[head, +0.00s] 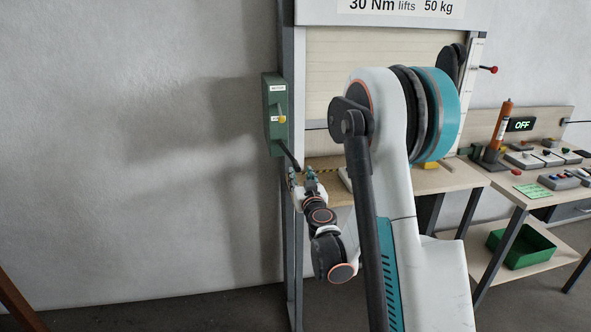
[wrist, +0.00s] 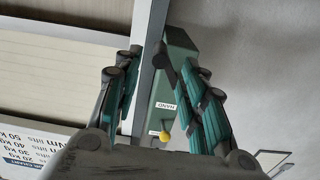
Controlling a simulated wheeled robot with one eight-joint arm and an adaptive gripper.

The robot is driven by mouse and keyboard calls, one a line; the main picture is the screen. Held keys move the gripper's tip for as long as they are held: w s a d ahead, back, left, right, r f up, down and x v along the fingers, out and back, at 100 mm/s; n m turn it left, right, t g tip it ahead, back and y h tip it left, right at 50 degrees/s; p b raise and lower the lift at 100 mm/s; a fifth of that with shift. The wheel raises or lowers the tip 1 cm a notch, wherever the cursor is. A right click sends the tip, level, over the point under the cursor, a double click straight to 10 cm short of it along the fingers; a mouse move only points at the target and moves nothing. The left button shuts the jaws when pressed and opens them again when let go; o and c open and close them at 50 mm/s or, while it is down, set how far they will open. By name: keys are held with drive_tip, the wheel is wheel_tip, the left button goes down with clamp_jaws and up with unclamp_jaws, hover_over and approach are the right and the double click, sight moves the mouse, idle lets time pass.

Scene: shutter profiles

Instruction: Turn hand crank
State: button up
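The crank's handle cannot be clearly made out there.
The pale shutter (head: 335,85) hangs right of the post (head: 293,230). A wooden bench (head: 435,180) stands behind my arm. A right-hand table carries switches, an orange cylinder (head: 502,122) and an "OFF" display (head: 520,124). A green bin (head: 522,247) is below. The left wall is clear.

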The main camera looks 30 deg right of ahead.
sight(296, 163)
drive_tip(key=b+x, duration=0.1)
drive_tip(key=x, duration=0.6)
drive_tip(key=shift+w+d, duration=0.15)
drive_tip(key=shift+w, duration=0.25)
clamp_jaws()
